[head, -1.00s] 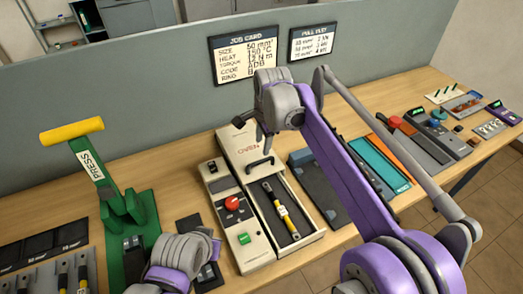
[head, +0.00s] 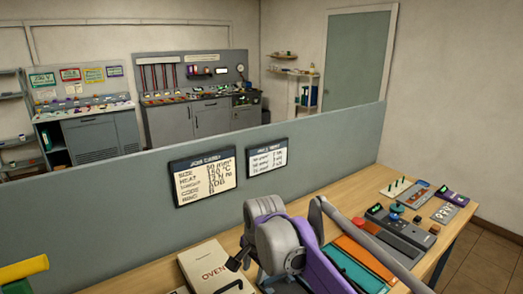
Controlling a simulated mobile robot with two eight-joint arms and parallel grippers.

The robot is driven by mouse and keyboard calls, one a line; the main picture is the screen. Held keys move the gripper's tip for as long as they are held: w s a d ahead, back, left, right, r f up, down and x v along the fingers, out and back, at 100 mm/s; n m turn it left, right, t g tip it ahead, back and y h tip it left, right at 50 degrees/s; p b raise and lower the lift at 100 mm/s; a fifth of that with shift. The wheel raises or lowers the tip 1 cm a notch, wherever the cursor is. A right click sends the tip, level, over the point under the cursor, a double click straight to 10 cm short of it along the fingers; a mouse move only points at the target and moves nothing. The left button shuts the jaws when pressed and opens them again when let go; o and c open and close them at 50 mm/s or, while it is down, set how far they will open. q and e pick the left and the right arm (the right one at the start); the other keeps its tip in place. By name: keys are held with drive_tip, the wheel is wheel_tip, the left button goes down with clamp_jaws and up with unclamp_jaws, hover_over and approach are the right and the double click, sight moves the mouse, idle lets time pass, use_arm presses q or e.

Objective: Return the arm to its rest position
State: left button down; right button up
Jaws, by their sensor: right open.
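My right arm (head: 317,272), purple and grey, comes up from the bottom of the picture. Its gripper (head: 250,278) is open, with dark fingers pointing down over the front part of the cream oven (head: 203,258). I see nothing held between the fingers. The oven's top with its "OVEN" label shows at the bottom edge, and its drawer is out of frame. My left gripper is not in view.
A grey-green partition (head: 110,228) behind the bench carries a job card (head: 203,178) and a smaller card (head: 267,160). The yellow press handle (head: 24,268) is at lower left. Several devices, including a dark control box (head: 402,232), stand on the bench at right.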

drive_tip(key=s+d+f+n+t, duration=0.2)
drive_tip(key=s+d+f+n, duration=0.2)
drive_tip(key=s+d, duration=0.85)
drive_tip(key=s+d+f+n+t+h, duration=0.1)
drive_tip(key=s+d+f+n, duration=0.3)
drive_tip(key=s+d+f, duration=0.4)
drive_tip(key=s, duration=0.3)
drive_tip(key=shift+f+n, duration=0.35)
drive_tip(key=shift+n, duration=0.05)
drive_tip(key=shift+s, duration=0.1)
